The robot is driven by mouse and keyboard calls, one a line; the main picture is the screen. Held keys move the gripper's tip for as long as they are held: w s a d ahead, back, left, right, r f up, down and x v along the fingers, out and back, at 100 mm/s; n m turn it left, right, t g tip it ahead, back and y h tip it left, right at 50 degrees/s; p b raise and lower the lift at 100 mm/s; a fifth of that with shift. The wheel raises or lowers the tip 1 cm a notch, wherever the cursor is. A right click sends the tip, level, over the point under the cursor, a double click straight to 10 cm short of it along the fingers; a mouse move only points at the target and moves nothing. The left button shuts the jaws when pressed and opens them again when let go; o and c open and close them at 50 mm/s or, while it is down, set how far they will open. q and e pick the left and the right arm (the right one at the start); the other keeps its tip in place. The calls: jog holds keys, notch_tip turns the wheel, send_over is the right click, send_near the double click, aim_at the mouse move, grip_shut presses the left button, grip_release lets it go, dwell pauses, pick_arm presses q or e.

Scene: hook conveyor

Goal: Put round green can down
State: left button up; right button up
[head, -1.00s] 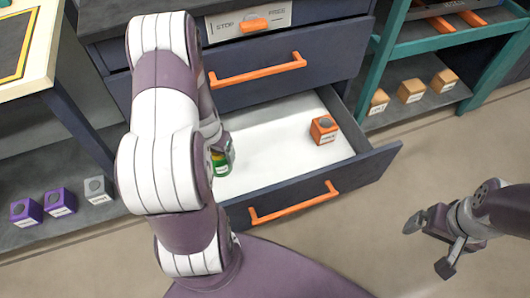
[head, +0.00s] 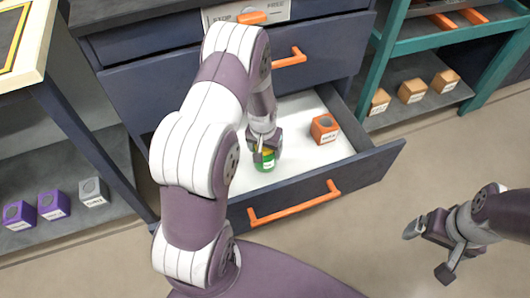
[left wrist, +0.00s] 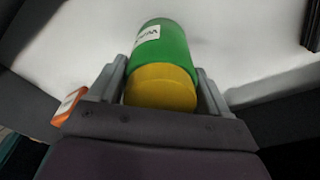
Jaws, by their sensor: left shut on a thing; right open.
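The round green can (head: 264,162) has a yellow end and a white label, and it is inside the open lower drawer (head: 362,162). My left gripper (head: 264,147) is shut on it from above, near the drawer's front. In the left wrist view the can (left wrist: 160,62) sits between the two fingers, yellow end nearest the palm, with the white drawer floor behind it. I cannot tell whether the can touches the floor. My right gripper (head: 427,250) is open and empty, out over the room floor at the right.
An orange cube (head: 324,128) stands in the drawer, right of the can. White drawer floor is free between and behind them. Purple cubes (head: 53,204) and a grey cube (head: 93,191) sit on a shelf at left. Light orange cubes (head: 412,91) sit on the teal rack.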

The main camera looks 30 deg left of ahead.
pick_arm(q)
jog(key=shift+f, duration=0.6)
jog(key=shift+r, duration=0.15)
pick_arm(e)
jog(key=shift+f, duration=0.25)
